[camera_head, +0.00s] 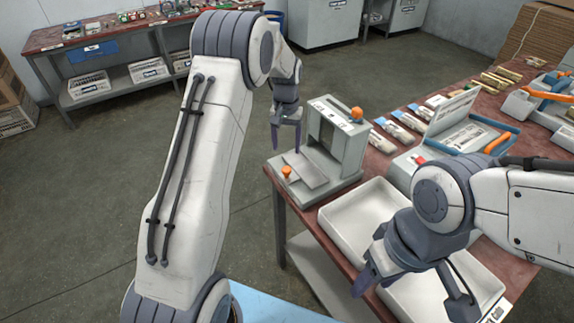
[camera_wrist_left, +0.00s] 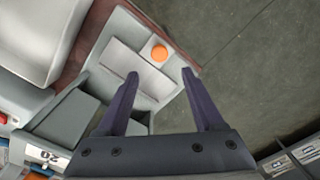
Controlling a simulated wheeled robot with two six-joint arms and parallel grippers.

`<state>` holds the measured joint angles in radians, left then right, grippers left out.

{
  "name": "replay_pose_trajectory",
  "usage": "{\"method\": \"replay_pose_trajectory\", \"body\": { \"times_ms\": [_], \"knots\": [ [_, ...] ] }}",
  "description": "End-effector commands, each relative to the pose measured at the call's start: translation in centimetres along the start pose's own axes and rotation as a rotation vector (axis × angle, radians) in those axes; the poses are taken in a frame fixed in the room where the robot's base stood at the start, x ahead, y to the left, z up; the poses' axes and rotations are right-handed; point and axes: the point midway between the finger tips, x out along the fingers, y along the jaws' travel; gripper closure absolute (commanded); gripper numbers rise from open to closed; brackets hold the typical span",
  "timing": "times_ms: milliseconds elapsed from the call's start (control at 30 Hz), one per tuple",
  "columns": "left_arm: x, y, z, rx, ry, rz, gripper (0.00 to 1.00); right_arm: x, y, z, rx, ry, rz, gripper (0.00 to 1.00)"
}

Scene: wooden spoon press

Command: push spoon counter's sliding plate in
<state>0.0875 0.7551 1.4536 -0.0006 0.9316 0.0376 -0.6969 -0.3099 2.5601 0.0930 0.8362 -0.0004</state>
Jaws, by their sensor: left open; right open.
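The spoon counter (camera_head: 337,135) is a grey box-shaped device at the left end of the red table. Its sliding plate (camera_head: 304,172) is a flat grey plate sticking out on the low base at the left, near an orange knob (camera_head: 286,171). The left wrist view shows the plate (camera_wrist_left: 130,62) and orange knob (camera_wrist_left: 159,53) beyond my fingers. My left gripper (camera_head: 287,138) is open and empty, pointing down above the knob end, apart from it. My right gripper (camera_head: 412,288) is open and empty over the white tray's front part.
A white tray (camera_head: 335,222) lies in front of the counter. A grey device with an orange handle (camera_head: 497,142) and several packets (camera_head: 398,136) stand right of the counter. The floor left of the table is free. A workbench (camera_head: 105,38) stands at the back left.

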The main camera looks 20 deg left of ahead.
Motion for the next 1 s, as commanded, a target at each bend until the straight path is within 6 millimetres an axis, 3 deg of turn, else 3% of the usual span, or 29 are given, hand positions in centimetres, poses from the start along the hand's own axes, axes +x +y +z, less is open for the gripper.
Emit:
{"method": "replay_pose_trajectory", "body": {
  "times_ms": [433,600,867,900,1000],
  "knots": [
    [7.6,0.1,0.2,0.002,-0.005,0.000,0.31,-1.7,-0.1,-0.1,0.000,0.000,0.000,0.47],
    [8.9,0.1,0.2,0.002,-0.002,0.000,0.31,-1.9,-0.1,-0.1,0.000,0.000,0.000,0.47],
    [9.1,0.1,0.1,0.002,-0.001,0.000,0.31,-1.9,-0.1,-0.1,0.000,0.000,0.000,0.47],
    [9.1,0.1,0.1,0.002,-0.001,0.000,0.35,-1.9,-0.1,-0.1,0.000,0.000,0.000,0.47],
    [9.1,0.1,0.1,0.002,-0.001,0.000,0.73,-1.9,-0.1,-0.1,0.000,0.000,0.000,0.47]
  ]
}}
